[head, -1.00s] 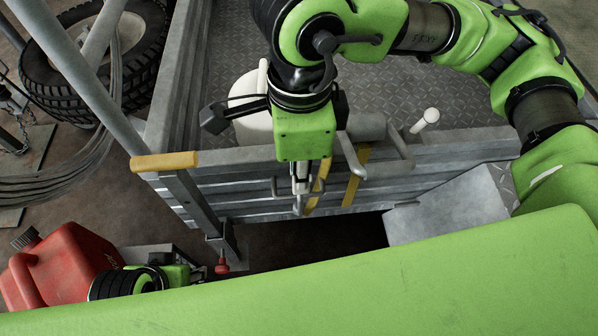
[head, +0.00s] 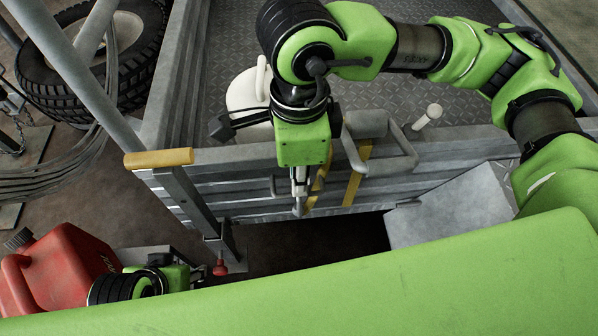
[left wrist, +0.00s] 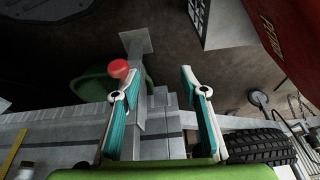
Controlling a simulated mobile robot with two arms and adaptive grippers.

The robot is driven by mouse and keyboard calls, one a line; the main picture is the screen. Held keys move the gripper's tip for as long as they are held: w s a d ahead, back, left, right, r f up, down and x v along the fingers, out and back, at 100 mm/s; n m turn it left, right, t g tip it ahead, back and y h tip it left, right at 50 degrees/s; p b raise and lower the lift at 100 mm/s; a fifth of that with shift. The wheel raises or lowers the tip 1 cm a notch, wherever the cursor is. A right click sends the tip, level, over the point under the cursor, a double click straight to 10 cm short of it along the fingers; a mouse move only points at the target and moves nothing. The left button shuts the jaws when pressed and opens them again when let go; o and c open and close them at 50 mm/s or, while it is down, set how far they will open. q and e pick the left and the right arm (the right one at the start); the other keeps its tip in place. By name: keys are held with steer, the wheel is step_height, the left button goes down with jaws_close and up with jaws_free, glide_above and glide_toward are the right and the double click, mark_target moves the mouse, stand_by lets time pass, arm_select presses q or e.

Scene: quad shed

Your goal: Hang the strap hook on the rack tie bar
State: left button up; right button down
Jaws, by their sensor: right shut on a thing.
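My right gripper (head: 300,188) points down at the outer face of the ribbed metal tailgate (head: 440,155). It is shut on a small grey metal piece that looks like the strap hook (head: 298,208), mostly hidden by the fingers. A yellow strap (head: 355,180) hangs over the tailgate just right of the gripper. A grey bent tube (head: 402,150) at the tailgate's top edge may be the rack tie bar; I cannot tell for sure. My left gripper (left wrist: 161,92) is open and empty in the left wrist view, with a red knob (left wrist: 119,68) by its left finger.
A red fuel can (head: 65,270) stands at the lower left. A post with a yellow grip (head: 158,158) rises left of the tailgate. A white container (head: 247,95) sits on the tread-plate bed behind my right gripper. A tyre (head: 125,60) lies at upper left.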

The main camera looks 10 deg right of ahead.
steer(key=shift+f, duration=0.15)
steer(key=c, duration=2)
jaws_free()
arm_select(q)
steer(key=shift+w+d+r+t, duration=0.15)
steer(key=shift+w+d+t, duration=0.1)
steer(key=shift+w, duration=0.35)
steer(key=shift+w+d+r+t, duration=0.1)
steer(key=shift+w+t, duration=0.15)
steer(key=shift+w, duration=0.35)
arm_select(e)
steer(key=shift+r+p, duration=0.2)
steer(key=shift+p, duration=0.25)
step_height(320, 180, up, 6)
steer(key=shift+w+f+p, duration=0.1)
steer(key=shift+f+p, duration=0.05)
steer(key=shift+p, duration=0.35)
arm_select(q)
steer(key=shift+g, duration=0.8)
steer(key=f, duration=0.1)
steer(key=s+f+p, duration=0.1)
steer(key=s+f, duration=0.1)
steer(key=shift+a+f, duration=0.25)
steer(key=shift+a, duration=0.1)
arm_select(e)
step_height(320, 180, up, 8)
steer(key=shift+d+f, duration=0.1)
